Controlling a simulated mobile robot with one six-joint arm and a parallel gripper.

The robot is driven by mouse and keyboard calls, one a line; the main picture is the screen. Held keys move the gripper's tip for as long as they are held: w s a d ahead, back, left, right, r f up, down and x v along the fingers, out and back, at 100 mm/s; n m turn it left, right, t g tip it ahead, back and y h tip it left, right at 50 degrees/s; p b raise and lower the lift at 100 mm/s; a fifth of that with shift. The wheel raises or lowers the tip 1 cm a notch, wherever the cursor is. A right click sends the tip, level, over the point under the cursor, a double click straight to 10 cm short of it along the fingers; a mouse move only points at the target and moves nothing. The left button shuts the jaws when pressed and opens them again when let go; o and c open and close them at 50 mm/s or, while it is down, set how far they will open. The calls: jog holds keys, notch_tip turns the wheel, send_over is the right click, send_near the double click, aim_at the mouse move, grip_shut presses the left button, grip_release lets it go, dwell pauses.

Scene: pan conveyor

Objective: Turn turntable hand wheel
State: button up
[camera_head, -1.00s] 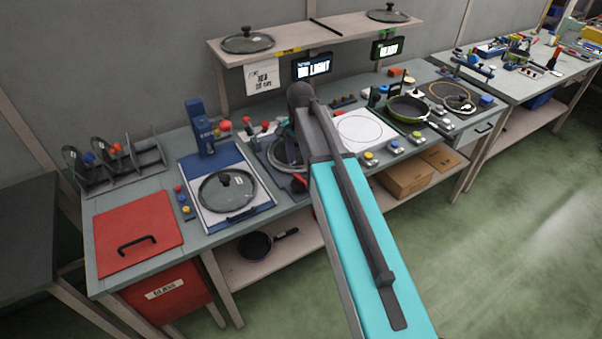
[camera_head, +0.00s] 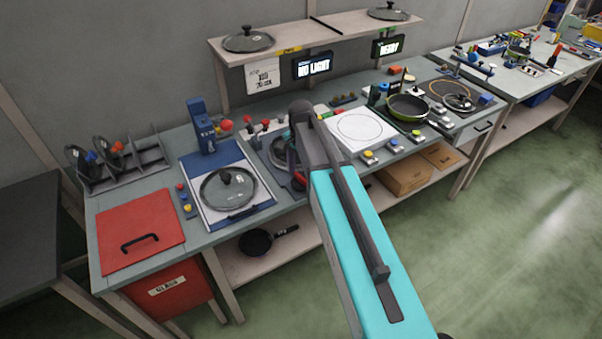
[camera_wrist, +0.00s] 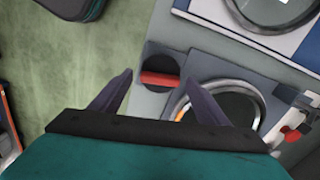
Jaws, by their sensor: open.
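The turntable hand wheel, a dark round knob with a red bar across it, shows in the wrist view (camera_wrist: 158,62). In the head view it shows as a small red and dark shape (camera_head: 300,180) at the front of the workbench, partly beside my arm. The turntable (camera_wrist: 238,108) carries a round glass lid with a metal rim, right of the wheel in the wrist view. My gripper (camera_wrist: 160,79) is open, with its two dark fingers either side of the wheel in the picture. Whether they touch it, I cannot tell. My arm hides the gripper in the head view.
A glass lid lies on a blue-framed white plate (camera_head: 196,205), left of the turntable. A white panel with a circle (camera_head: 362,131) and a green-rimmed pan (camera_head: 408,108) are to the right. A red bin lid (camera_head: 139,230) is at the bench's left end.

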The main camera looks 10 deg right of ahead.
jog(key=c, duration=1)
jog(key=shift+c, duration=0.2)
jog(key=shift+n, duration=0.5)
jog(key=n+b, duration=0.1)
jog(key=n, duration=0.2)
jog(key=n+b, duration=0.1)
jog(key=n, duration=0.4)
jog(key=n+b, duration=0.1)
jog(key=n, duration=0.3)
jog(key=shift+n, duration=0.4)
jog(key=n, duration=0.4)
jog(key=shift+n, duration=0.3)
